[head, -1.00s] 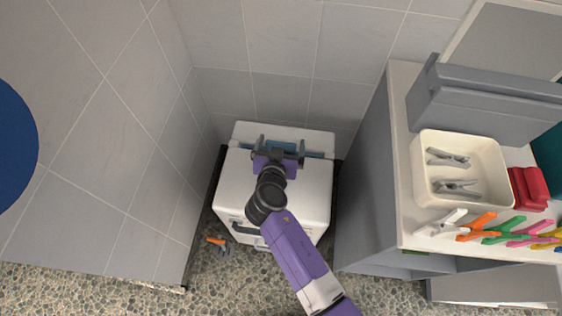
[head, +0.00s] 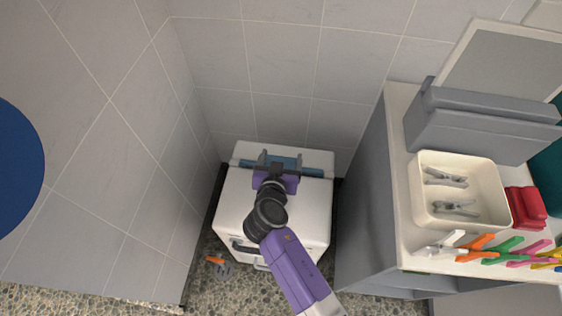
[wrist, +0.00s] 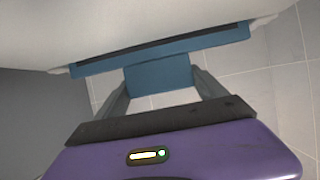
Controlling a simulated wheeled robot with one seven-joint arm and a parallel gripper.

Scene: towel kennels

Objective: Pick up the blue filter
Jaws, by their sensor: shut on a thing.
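The blue filter (head: 314,171) is a long blue bar with a raised middle tab, lying across the rear top of the white machine (head: 232,205). In the wrist view the blue filter (wrist: 160,74) shows its tab between my fingers, and a dark strip runs along its bar, close to the white surface. My gripper (head: 280,160) is over the machine's top, its two grey fingers on either side of the tab. It also shows in the wrist view (wrist: 160,80), shut on the tab. I cannot tell whether the bar is clear of the machine.
A grey cabinet stands close on the right, with a cream bin (head: 425,205) of grey pegs, coloured pegs and a red block (head: 525,207) on top. A tiled wall is behind and another left. An orange-and-grey object (head: 218,266) lies on the pebbled floor.

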